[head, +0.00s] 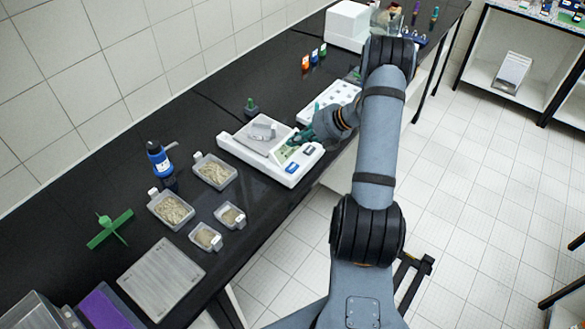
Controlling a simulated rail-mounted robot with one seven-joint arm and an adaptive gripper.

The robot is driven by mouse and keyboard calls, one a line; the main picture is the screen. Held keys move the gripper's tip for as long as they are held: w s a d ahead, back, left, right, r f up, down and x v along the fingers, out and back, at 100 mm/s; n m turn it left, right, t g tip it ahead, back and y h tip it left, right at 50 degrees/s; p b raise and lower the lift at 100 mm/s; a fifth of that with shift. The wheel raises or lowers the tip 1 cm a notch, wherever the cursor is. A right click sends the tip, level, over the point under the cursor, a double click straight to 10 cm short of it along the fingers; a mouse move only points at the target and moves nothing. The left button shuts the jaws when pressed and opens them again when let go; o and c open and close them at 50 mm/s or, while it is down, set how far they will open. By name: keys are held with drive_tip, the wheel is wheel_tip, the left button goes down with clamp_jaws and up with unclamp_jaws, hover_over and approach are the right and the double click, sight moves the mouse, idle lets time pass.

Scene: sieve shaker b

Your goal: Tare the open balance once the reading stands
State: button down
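The open balance (229,144) is a white, low instrument on the black bench. My gripper (302,137) has dark green fingers and hovers at or just over the right end of the display panel. I cannot tell if it touches the balance. The fingers are small and partly hidden by the wrist, so their opening does not show.
Several sample trays (214,170) and a blue bottle (159,160) stand left of the balance. A white perforated rack (336,97) is close behind my gripper. A small dark green-topped item (250,107) stands behind the balance.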

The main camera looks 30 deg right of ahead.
drive_tip(key=b, duration=0.6)
hover_over(294, 168)
wheel_tip(294, 168, down, 7)
drive_tip(key=shift+d+r, duration=0.1)
drive_tip(key=shift+w+f+b, duration=0.1)
drive_tip(key=shift+f+b, duration=0.35)
drive_tip(key=shift+f, duration=0.15)
idle(0.5)
drive_tip(key=shift+f, duration=0.45)
drive_tip(key=shift+f+b, duration=0.45)
idle(0.5)
drive_tip(key=shift+r, duration=0.1)
drive_tip(key=shift+r+p, duration=0.8)
drive_tip(key=shift+p, duration=0.15)
